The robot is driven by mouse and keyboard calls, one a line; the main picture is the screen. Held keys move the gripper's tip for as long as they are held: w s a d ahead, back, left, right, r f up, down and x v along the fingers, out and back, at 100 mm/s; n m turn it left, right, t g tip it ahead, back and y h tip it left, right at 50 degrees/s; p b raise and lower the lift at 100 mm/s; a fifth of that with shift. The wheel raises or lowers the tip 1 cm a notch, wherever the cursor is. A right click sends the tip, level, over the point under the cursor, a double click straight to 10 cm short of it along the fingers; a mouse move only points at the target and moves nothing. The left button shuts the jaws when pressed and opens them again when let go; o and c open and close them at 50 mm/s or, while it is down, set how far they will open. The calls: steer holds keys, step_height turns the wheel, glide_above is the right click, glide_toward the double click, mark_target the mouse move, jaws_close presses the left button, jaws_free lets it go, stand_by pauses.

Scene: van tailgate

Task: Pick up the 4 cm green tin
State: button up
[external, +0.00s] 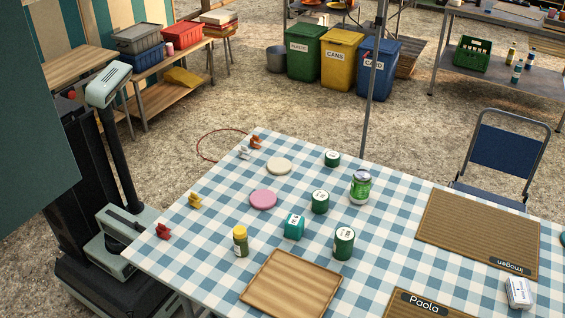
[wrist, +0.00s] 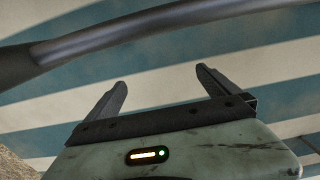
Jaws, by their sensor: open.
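Several green tins with white labels stand on the checked table (external: 215,225): a short one (external: 332,159) at the back, a middle-sized one (external: 320,202) nearer the centre, and a larger one (external: 344,243) in front. I cannot read from the frames which is the 4 cm one. My gripper (wrist: 160,85) shows in the wrist view with its two dark fingers apart and nothing between them. No tin shows in that view. In the external view my body stands at the table's left end, away from the tins; I cannot make out the fingers there.
Near the tins are a teal box (external: 294,226), a green-filled jar (external: 360,188), a yellow-capped jar (external: 240,241), a pink disc (external: 263,199) and a wooden tray (external: 291,285). A pole (external: 374,85) rises behind the table. A dark curved bar (wrist: 150,30) crosses the wrist view.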

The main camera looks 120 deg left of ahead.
steer(key=c, duration=0.5)
